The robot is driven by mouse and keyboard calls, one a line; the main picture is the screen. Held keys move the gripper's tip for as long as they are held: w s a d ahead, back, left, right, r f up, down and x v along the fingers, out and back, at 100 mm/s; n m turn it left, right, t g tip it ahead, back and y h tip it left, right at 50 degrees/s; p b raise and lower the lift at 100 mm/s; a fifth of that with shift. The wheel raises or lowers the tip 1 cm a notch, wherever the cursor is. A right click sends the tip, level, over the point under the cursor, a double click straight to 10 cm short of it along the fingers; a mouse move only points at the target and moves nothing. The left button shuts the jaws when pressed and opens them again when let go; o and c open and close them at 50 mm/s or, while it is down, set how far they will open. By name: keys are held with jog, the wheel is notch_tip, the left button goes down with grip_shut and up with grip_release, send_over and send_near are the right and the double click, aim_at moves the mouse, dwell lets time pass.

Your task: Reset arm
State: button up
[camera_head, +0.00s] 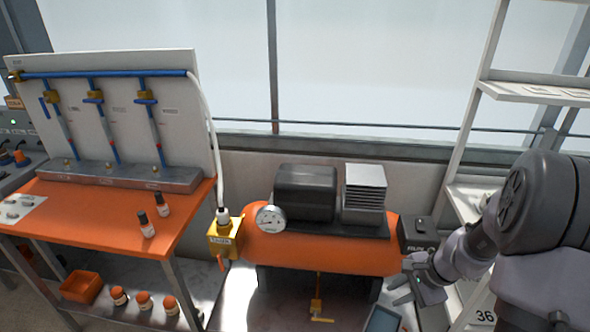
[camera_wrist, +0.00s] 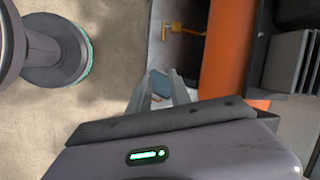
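My gripper (camera_head: 399,289) is at the lower right of the head view, in front of the right end of an orange tank (camera_head: 330,254). In the wrist view my gripper (camera_wrist: 160,78) shows two grey fingers standing apart with nothing held between them. Beyond the fingers a flat blue-grey object (camera_wrist: 159,84) shows lower down; it also appears at the bottom of the head view (camera_head: 384,318). My arm comes in from the right of the head view, bent at the elbow.
An orange bench (camera_head: 100,222) with a blue-piped panel (camera_head: 180,107) and two small dark bottles (camera_head: 147,226) stands at left. A white shelf rack (camera_head: 462,127) stands behind my arm.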

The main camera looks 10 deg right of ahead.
jog(key=s+a+r+n+t, duration=0.1)
jog(key=s+a+r+n, duration=0.3)
jog(key=a+r, duration=0.5)
jog(key=s+a+r+n, duration=0.45)
jog(key=a+r, duration=0.35)
jog(key=r, duration=0.2)
jog(key=s+a+r+n, duration=0.1)
jog(key=s+a+r, duration=0.1)
jog(key=s, duration=0.3)
jog(key=s+a+r+n+t+h, duration=0.1)
jog(key=s+n, duration=0.1)
jog(key=s, duration=0.3)
jog(key=shift+a+r, duration=0.35)
